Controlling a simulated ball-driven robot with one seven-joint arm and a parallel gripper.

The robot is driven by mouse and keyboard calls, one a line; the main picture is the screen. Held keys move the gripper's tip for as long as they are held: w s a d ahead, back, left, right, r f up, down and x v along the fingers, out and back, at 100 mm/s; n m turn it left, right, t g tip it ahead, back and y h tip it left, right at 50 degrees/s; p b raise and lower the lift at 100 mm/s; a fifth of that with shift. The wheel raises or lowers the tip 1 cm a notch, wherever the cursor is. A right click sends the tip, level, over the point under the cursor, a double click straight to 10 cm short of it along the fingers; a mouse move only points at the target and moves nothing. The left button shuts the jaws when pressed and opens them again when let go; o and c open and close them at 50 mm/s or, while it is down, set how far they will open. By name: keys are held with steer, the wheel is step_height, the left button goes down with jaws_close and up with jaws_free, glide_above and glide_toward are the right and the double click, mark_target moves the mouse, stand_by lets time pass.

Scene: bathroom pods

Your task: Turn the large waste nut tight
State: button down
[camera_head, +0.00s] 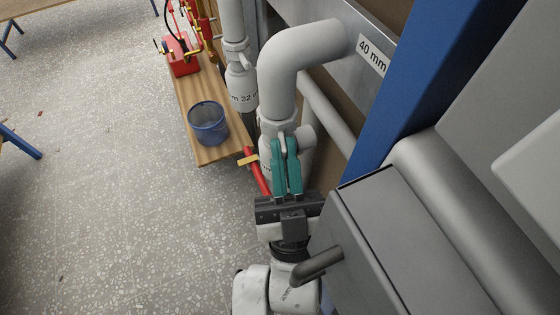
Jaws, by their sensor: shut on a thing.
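The large waste nut (270,127) is a pale grey collar with a lug, low on the thick grey pipe (285,68) by the 40 mm label (372,56). My gripper (284,146) reaches it from the near side with its teal fingers. The fingertips are shut on the nut's lug, at the front of the collar. The fingers and the gripper body hide part of the nut and the pipe below it. I cannot tell how tight the nut is.
A thinner grey pipe (241,82) marked 32 stands to the left. A wooden shelf (218,154) holds a blue mesh bin (208,123) and a red box (182,56). A red lever (257,172) is close beside my fingers. A blue post (420,75) rises at right. The speckled floor (100,180) is open at left.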

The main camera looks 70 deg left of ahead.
steer(key=shift+r, duration=0.1)
steer(key=c, duration=1.2)
jaws_free()
steer(key=shift+c, duration=0.2)
steer(key=shift+r+p, duration=0.1)
steer(key=shift+p, duration=0.3)
